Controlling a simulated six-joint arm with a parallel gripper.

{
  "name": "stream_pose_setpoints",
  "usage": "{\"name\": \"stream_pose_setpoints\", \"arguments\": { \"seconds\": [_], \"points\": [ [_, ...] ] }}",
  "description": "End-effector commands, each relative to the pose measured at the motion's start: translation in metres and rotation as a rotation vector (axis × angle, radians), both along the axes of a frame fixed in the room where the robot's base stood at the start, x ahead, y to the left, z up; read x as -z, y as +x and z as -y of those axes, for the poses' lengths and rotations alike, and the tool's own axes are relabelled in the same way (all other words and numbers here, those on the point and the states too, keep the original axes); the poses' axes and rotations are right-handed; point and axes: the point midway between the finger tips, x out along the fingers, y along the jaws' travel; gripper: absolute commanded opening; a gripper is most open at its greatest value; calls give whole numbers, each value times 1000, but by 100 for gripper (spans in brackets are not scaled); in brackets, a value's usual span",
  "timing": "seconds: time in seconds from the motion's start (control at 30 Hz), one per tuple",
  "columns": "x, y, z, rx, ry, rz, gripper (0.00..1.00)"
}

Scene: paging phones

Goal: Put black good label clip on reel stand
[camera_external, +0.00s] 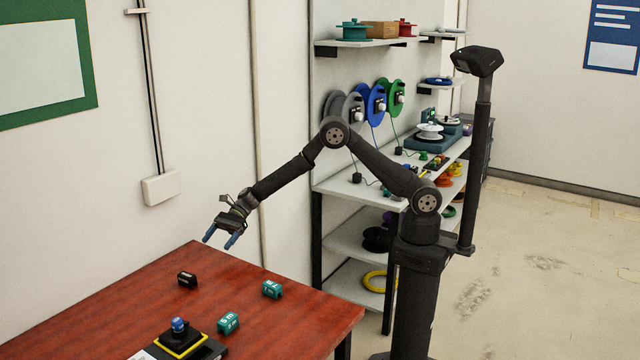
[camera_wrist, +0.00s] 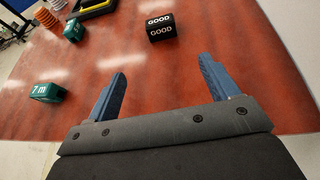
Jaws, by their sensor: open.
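The black label clip (camera_wrist: 161,27) reads "GOOD" on its faces and lies on the red table (camera_wrist: 180,75), ahead of my fingers in the wrist view. It also shows in the external view (camera_external: 187,279) near the table's left side. My gripper (camera_external: 221,240) is above the table's far edge, with its two blue fingers apart and nothing between them. In the wrist view my gripper (camera_wrist: 160,85) points toward the clip, with a gap between them. A black device with a yellow-edged top and a blue knob (camera_external: 180,338) sits at the table's front; I cannot tell if it is the reel stand.
Two teal label clips (camera_external: 271,289) (camera_external: 228,323) lie on the table; in the wrist view one reads "7 m" (camera_wrist: 46,92). A shelf (camera_external: 360,190) with coloured reels (camera_external: 376,104) stands along the wall behind my arm. The table between the clips is bare.

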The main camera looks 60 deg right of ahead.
Motion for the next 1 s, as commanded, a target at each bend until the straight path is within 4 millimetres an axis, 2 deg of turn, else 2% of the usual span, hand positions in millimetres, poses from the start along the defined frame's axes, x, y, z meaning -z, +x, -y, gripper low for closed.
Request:
{"name": "stream_pose_setpoints", "arguments": {
  "seconds": [0.17, 0.37, 0.47, 0.8, 1.0],
  "points": [
    [-1, 0, -2, 0, 0, 1, 80],
    [-2, 1, -17, -2, -1, 0, 80],
    [4, 0, -30, -3, -1, 0, 80],
    [33, -7, -98, -4, 0, 0, 80],
    [42, -9, -121, -2, -1, 0, 80]
  ]
}}
